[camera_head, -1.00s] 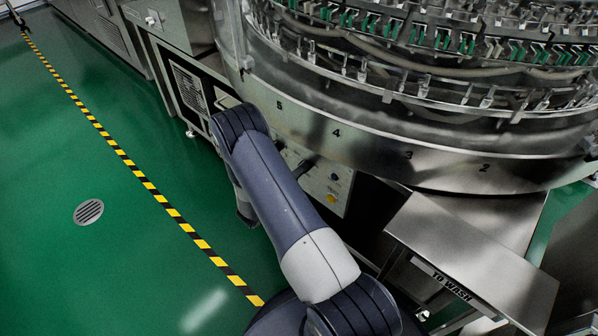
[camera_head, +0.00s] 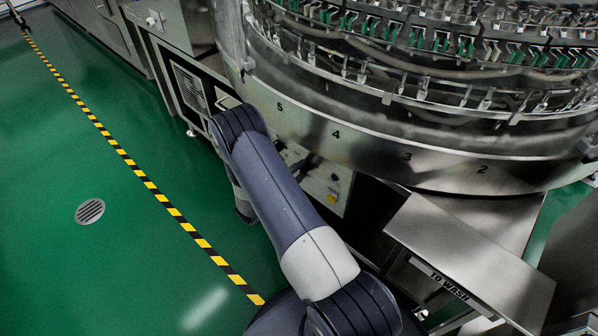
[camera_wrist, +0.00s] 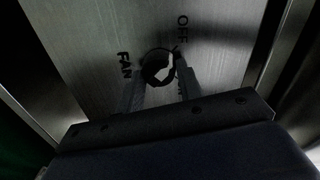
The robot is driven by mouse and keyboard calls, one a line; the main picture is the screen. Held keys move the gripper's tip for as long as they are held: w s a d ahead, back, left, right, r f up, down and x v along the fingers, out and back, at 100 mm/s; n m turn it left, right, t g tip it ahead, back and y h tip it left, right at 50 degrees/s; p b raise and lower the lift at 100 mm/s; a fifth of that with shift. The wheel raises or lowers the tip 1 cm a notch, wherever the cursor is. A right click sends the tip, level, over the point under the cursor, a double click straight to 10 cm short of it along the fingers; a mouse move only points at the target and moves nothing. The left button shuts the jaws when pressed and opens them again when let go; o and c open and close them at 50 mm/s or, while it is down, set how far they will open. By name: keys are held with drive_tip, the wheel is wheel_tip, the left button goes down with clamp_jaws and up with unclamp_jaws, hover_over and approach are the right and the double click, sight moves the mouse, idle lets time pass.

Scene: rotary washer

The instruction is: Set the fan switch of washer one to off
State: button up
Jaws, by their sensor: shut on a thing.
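The fan switch (camera_wrist: 158,60) is a small round black knob on a brushed metal panel (camera_wrist: 95,30) in the wrist view. The word FAN is printed to its left and OFF to its upper right; another mark beside the right finger is mostly covered. My gripper (camera_wrist: 160,80) reaches up from below, with one finger on each side of the knob, shut on it. Which way the knob points is too dark to tell. In the head view, my arm hides the gripper and the switch; part of the control panel (camera_head: 339,186) shows beside the arm.
The washer's round metal rim (camera_head: 375,150), numbered 5 to 2, overhangs the panel. A metal tray marked TO WASH (camera_head: 470,250) stands at the right. The green floor (camera_head: 50,260) at the left is clear beyond a yellow-black stripe (camera_head: 150,185).

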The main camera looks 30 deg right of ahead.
idle(0.3)
drive_tip(key=o, duration=1)
drive_tip(key=p+v, duration=0.1)
drive_tip(key=v, duration=0.9)
drive_tip(key=shift+a+p, duration=0.4)
drive_tip(key=shift+s, duration=0.1)
drive_tip(key=b+x, duration=0.1)
drive_tip(key=x, duration=1)
drive_tip(key=shift+b, duration=0.4)
drive_tip(key=shift+a, duration=0.1)
